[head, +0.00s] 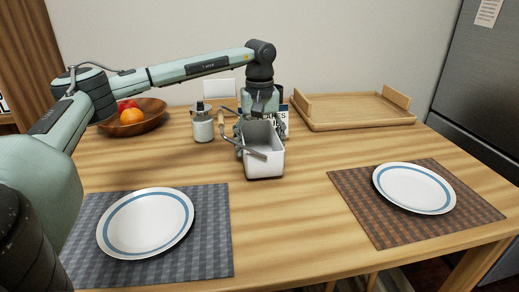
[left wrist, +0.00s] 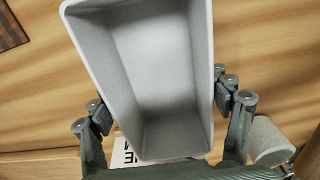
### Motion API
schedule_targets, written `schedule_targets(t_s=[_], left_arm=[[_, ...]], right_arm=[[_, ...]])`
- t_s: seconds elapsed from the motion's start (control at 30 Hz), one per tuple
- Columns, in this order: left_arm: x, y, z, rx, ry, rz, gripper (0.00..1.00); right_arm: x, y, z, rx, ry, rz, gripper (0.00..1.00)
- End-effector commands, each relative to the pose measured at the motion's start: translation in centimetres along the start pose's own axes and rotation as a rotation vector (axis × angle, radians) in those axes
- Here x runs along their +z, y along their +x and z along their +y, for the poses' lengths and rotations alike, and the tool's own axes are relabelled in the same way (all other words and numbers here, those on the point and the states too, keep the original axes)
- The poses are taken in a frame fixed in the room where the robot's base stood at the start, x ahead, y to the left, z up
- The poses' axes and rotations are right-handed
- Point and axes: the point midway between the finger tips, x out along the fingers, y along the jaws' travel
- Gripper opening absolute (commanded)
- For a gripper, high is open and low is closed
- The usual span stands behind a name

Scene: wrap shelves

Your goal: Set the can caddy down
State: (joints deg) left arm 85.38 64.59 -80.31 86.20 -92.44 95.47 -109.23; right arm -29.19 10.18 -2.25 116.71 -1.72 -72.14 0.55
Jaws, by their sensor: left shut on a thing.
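The can caddy (head: 264,165) is a pale, open-topped rectangular box near the middle of the table in the head view. In the left wrist view the caddy (left wrist: 150,60) looks empty inside. My left gripper (head: 258,132) is shut on it from above, with fingers along both of its sides, as the left wrist view (left wrist: 160,100) also shows. The caddy looks upright, with its base at or very near the tabletop; I cannot tell whether it touches. My right gripper is not in view.
A fruit bowl (head: 150,121) is at back left, a wooden tray (head: 350,110) at back right. Plates (head: 146,222) (head: 414,188) lie on placemats in front; bare wood lies between them.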

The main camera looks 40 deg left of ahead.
Motion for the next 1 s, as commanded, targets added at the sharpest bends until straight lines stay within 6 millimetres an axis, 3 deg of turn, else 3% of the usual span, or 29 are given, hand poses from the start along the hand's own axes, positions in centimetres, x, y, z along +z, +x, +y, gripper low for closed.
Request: schedule_targets(t_s=[0.47, 0.5, 0.6, 0.67, 1.0], left_arm=[[0.00, 1.29, 0.02, 0.003, 0.000, 0.001, 0.34], [0.01, 1.35, 0.00, 0.002, 0.000, 0.001, 0.79], [0.01, 1.31, 0.00, 0.002, 0.000, 0.001, 0.92], [0.01, 1.30, 0.00, 0.002, 0.000, 0.001, 0.98], [0.01, 1.12, 0.02, 0.002, 0.000, 0.001, 0.98]], right_arm=[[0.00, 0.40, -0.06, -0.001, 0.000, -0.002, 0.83], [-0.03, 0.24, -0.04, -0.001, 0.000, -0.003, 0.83], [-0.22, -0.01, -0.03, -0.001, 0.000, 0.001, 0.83], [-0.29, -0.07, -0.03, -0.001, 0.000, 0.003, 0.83], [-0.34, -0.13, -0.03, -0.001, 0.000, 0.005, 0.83]])
